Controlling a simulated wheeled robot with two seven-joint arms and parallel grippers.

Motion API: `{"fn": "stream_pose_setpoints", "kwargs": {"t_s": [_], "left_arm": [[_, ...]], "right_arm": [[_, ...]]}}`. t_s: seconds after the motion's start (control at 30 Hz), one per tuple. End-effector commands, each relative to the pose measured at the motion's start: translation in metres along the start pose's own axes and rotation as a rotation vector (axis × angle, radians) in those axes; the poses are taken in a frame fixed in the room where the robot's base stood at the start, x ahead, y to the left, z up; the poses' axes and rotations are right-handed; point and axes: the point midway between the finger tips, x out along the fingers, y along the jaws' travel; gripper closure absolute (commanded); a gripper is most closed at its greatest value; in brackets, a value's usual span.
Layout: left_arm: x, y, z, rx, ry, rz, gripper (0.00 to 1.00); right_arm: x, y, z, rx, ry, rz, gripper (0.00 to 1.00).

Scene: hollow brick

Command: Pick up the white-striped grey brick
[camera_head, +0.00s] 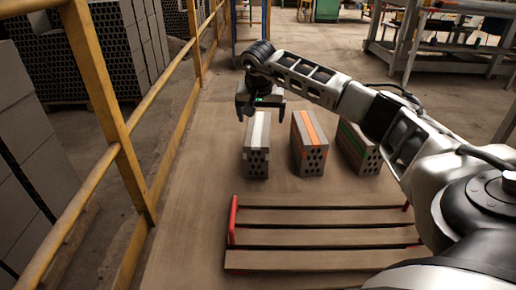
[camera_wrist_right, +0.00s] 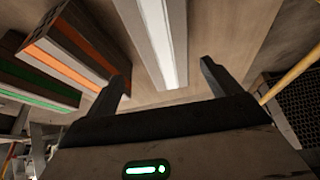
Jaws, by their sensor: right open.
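The white-striped grey brick (camera_head: 256,150) stands on the floor at the left of a row of three bricks in the head view. It is grey with holes in its near face and a white stripe along its top. In the right wrist view the white-striped brick (camera_wrist_right: 160,40) lies beyond the fingers, its stripe running between them. My right gripper (camera_head: 262,112) is open and empty, above the far part of this brick. Its open fingers also show in the right wrist view (camera_wrist_right: 165,85). My left gripper is in neither view.
An orange-striped brick (camera_head: 309,150) and a green-striped brick (camera_head: 357,148) stand to the right. A slatted wooden pallet (camera_head: 320,217) with red ends lies in front. A yellow railing (camera_head: 105,90) runs along the left, with stacked bricks behind it.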

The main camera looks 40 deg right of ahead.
Motion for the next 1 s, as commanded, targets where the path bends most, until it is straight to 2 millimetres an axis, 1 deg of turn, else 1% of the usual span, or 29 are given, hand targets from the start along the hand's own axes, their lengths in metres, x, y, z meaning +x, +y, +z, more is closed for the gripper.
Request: {"fn": "stream_pose_setpoints", "kwargs": {"t_s": [0.03, 0.23, 0.4, 0.5, 0.63, 0.83, 0.87, 0.9, 0.97, 1.0], "left_arm": [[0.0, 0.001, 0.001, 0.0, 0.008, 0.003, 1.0], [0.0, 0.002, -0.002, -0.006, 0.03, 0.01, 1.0], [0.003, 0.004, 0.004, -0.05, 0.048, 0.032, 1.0], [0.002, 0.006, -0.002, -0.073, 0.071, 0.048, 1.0], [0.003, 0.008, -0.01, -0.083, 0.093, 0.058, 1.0], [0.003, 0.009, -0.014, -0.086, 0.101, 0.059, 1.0], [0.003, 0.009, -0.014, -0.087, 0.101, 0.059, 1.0], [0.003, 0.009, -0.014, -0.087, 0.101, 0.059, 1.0], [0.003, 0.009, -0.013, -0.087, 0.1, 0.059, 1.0], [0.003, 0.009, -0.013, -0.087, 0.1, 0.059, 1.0]], "right_arm": [[0.007, -0.001, 0.001, 0.001, -0.001, -0.001, 0.11], [0.02, -0.002, 0.002, -0.001, -0.002, -0.002, 0.11], [0.048, -0.008, 0.004, 0.0, -0.004, -0.002, 0.11], [0.059, -0.008, 0.003, 0.002, -0.002, -0.001, 0.11], [0.065, -0.007, 0.002, 0.0, -0.001, -0.002, 0.11], [0.065, -0.007, 0.002, 0.0, 0.0, -0.002, 0.11], [0.065, -0.007, 0.002, 0.0, 0.0, -0.002, 0.16], [0.065, -0.007, 0.002, 0.0, 0.0, -0.002, 0.28], [0.065, -0.007, 0.002, 0.0, 0.0, -0.002, 0.44], [0.065, -0.007, 0.002, 0.0, 0.0, -0.002, 0.55]]}}
